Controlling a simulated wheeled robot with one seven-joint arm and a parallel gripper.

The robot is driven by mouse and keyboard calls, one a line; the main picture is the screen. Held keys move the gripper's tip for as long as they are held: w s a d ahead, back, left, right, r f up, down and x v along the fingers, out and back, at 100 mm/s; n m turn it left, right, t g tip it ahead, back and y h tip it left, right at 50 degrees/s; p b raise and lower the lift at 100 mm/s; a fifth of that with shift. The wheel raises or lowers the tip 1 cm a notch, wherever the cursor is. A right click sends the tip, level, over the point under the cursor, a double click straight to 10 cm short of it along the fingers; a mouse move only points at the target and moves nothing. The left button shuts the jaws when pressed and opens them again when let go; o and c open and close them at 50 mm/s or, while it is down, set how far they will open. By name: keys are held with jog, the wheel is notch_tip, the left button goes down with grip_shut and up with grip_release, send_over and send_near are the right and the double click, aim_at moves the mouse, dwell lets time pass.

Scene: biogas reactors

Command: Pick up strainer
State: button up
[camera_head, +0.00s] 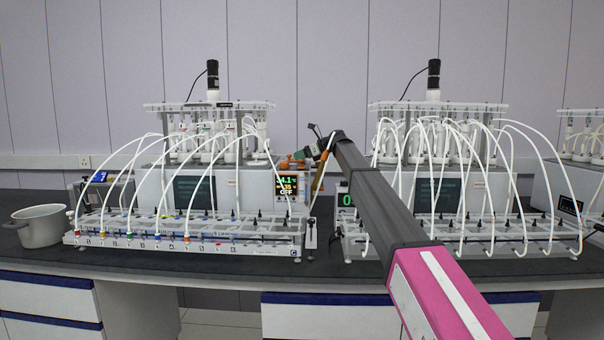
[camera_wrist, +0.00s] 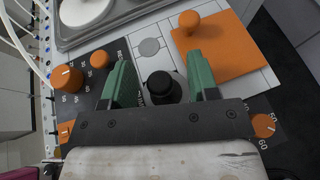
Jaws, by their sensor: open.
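I cannot make out a strainer for certain in either view. My gripper (camera_wrist: 160,64) has green fingers, which are open and spread apart in the wrist view. A round black knob (camera_wrist: 160,84) shows between and beyond them, and I cannot tell whether they touch it. In the head view my gripper (camera_head: 303,153) is small and partly hidden by my arm, near the orange parts between the two reactor units. A grey pot (camera_head: 42,228) with side handles stands at the far left of the bench, away from my gripper.
The left reactor rack (camera_head: 190,245) and right reactor rack (camera_head: 465,238) carry many white tubes. In the wrist view, an orange square lid (camera_wrist: 228,48), an orange dial (camera_wrist: 68,78) and a metal basin rim (camera_wrist: 66,42) lie around my fingers. Some black bench (camera_head: 330,268) is bare in front.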

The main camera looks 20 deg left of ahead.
grip_shut()
jog(key=shift+r, duration=0.1)
